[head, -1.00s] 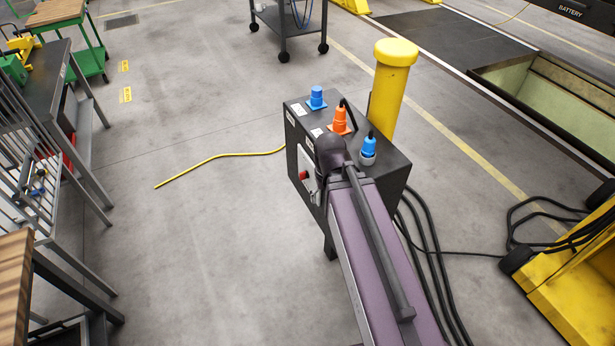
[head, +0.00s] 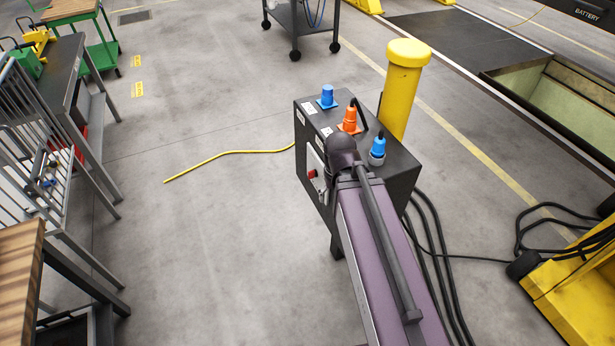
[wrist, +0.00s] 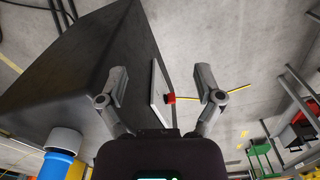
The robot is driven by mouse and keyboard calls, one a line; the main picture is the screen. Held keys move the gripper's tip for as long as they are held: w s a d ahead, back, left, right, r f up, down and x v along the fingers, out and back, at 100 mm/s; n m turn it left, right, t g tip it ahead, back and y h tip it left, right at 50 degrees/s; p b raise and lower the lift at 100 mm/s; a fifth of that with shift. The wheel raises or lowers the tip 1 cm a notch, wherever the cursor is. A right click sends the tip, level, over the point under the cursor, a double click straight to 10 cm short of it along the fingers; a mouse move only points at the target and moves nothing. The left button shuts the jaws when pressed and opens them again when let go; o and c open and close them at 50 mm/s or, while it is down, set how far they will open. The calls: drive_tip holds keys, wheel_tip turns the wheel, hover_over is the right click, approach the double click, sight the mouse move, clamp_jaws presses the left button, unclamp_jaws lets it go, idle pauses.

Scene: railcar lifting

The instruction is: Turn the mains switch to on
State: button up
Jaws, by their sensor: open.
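The mains switch is a small red handle (head: 312,174) on a pale plate on the left face of a dark cabinet (head: 400,160). In the wrist view the red handle (wrist: 169,97) stands out from the pale plate (wrist: 157,98), seen nearly edge-on. My gripper (wrist: 161,82) is open, with one finger on each side of the switch in the picture and nothing between the fingertips. The handle appears beyond them, apart from both. In the head view my arm covers part of the cabinet and most of the gripper. I cannot tell the handle's position setting.
Blue and orange plugs (head: 349,120) stand on the cabinet top. A yellow post (head: 403,90) rises behind it. A yellow cable (head: 230,152) lies on the floor to the left, black cables (head: 440,250) to the right. The floor left of the cabinet is mostly clear.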

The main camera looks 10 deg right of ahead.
drive_tip(key=shift+f, duration=0.1)
drive_tip(key=c, duration=0.5)
drive_tip(key=n+t+h+b, duration=0.5)
drive_tip(key=n+h+b, duration=1.4)
drive_tip(key=b, duration=1.7)
approach(309, 172)
drive_tip(key=a+n+y, duration=0.2)
drive_tip(key=a, duration=0.2)
drive_tip(key=shift+s+d+r+p, duration=0.15)
drive_tip(key=shift+s+r+p, duration=0.15)
drive_tip(key=shift+s, duration=0.2)
drive_tip(key=shift+d, duration=0.1)
drive_tip(key=x, duration=1.3)
drive_tip(key=shift+d+r, duration=0.15)
drive_tip(key=shift+d, duration=0.2)
